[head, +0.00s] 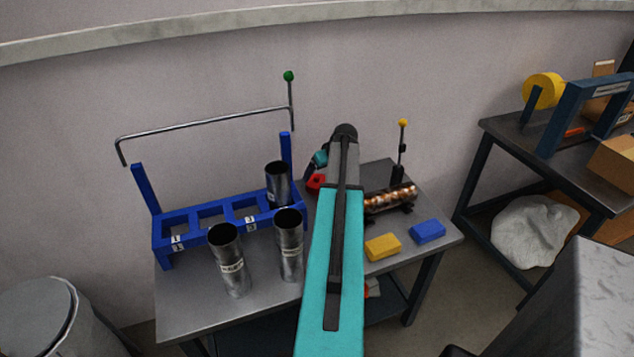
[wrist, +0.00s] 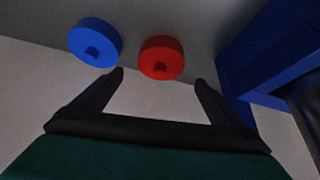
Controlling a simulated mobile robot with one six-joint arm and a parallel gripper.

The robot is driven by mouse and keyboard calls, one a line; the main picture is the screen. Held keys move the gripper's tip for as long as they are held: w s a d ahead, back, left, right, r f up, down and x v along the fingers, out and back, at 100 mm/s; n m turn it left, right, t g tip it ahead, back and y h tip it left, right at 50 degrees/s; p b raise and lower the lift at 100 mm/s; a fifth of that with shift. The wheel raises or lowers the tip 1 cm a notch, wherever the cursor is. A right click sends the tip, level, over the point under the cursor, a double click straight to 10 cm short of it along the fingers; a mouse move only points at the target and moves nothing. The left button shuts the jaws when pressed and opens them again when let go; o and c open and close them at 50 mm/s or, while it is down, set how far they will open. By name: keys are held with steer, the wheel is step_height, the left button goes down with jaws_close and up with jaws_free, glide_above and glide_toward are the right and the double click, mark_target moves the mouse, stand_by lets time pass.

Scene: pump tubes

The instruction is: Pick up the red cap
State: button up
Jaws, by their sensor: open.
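The red cap (wrist: 162,58) is a round disc with a small knob, lying on the grey surface in the wrist view. My gripper (wrist: 159,77) is open and empty. Its two fingertips are on either side of the cap's near edge in the picture, and the cap appears beyond them; contact cannot be made out. In the head view a red piece (head: 315,182) shows just left of my arm, by the rack's right end. It may be the same cap, partly hidden.
A blue cap (wrist: 95,42) lies left of the red one. The blue rack (head: 208,216) stands close by and holds a metal tube (head: 278,184). Two tubes stand in front. A copper coil (head: 390,198), yellow block (head: 382,247) and blue block (head: 428,231) are on the right.

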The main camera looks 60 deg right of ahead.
mark_target(318, 178)
steer(key=shift+x, duration=1.15)
steer(key=shift+p+x, duration=1.1)
steer(key=shift+x, duration=1.45)
steer(key=shift+s+a+f, duration=0.1)
steer(key=c, duration=1.1)
